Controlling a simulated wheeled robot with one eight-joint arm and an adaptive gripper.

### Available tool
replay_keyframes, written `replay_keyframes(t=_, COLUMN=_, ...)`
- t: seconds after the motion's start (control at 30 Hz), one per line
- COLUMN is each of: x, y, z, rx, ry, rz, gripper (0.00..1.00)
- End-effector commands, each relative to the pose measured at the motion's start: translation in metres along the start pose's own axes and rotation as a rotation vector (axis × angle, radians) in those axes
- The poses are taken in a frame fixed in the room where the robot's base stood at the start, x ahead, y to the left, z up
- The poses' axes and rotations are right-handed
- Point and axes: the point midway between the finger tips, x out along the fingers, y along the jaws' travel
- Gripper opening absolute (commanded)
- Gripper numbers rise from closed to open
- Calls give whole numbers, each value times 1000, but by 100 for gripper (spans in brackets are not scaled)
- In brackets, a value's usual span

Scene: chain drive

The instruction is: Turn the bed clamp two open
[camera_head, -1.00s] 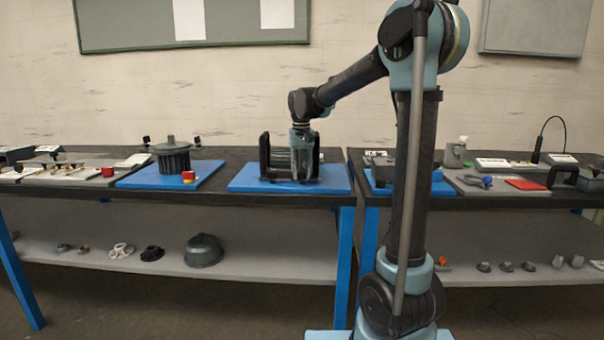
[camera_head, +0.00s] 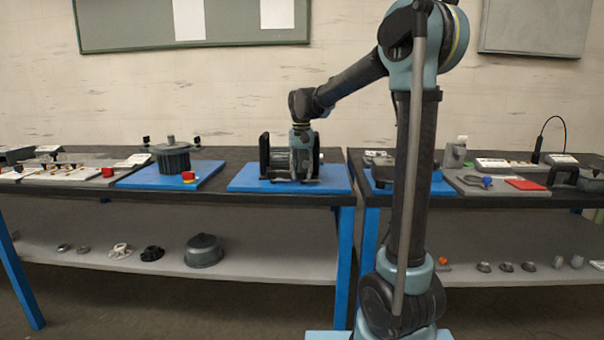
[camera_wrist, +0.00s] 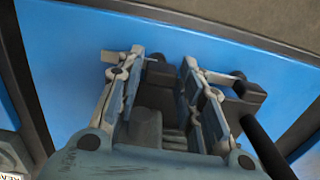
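My gripper (camera_wrist: 160,68) is open, its two fingers well apart, pointing down at the dark fixture over the blue mat (camera_wrist: 72,75). In the head view, my gripper (camera_head: 303,172) is at the dark fixture, whose upright plate (camera_head: 264,152) stands on the blue mat (camera_head: 240,182). In the wrist view, a dark grey part (camera_wrist: 146,128) lies between the fingers; I cannot tell whether they touch it. A dark block (camera_wrist: 244,102) and a black bar (camera_wrist: 266,148) are beside the right finger. I cannot tell which part is bed clamp two.
On the left mat stands a grey ribbed housing (camera_head: 172,158) with a red-and-yellow button (camera_head: 188,177). A grey tray with a red pad (camera_head: 527,184) is on the right bench. The lower shelf holds a dark bowl-shaped part (camera_head: 204,251).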

Motion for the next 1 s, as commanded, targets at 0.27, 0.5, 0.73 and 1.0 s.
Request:
replay_keyframes(t=0.27, x=0, y=0, z=0, rx=-1, ry=0, rz=-1, gripper=48)
replay_keyframes(t=0.5, x=-10, y=-1, z=0, rx=-1, ry=0, rz=-1, gripper=48)
replay_keyframes(t=0.73, x=-47, y=0, z=-1, rx=-1, ry=0, rz=-1, gripper=48)
replay_keyframes(t=1.0, x=-94, y=0, z=-1, rx=-1, ry=-1, rz=-1, gripper=48)
